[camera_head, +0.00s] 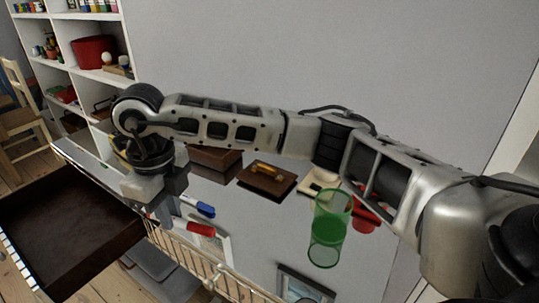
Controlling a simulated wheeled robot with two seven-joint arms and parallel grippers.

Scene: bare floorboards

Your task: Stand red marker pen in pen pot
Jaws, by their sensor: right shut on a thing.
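The red marker pen (201,229) shows its red end to the right of my right gripper (167,200). The gripper is at the left side of the table, fingers shut on the pen's other end, which they largely hide. The pen lies roughly level in the picture, not upright. A green see-through cup, the pen pot (327,240), stands at the right centre of the table, well away from the gripper. I see no pen in it. My left gripper is out of view.
A blue marker (205,209) lies just above the red one in the picture. An open dark drawer (68,235) is at left.

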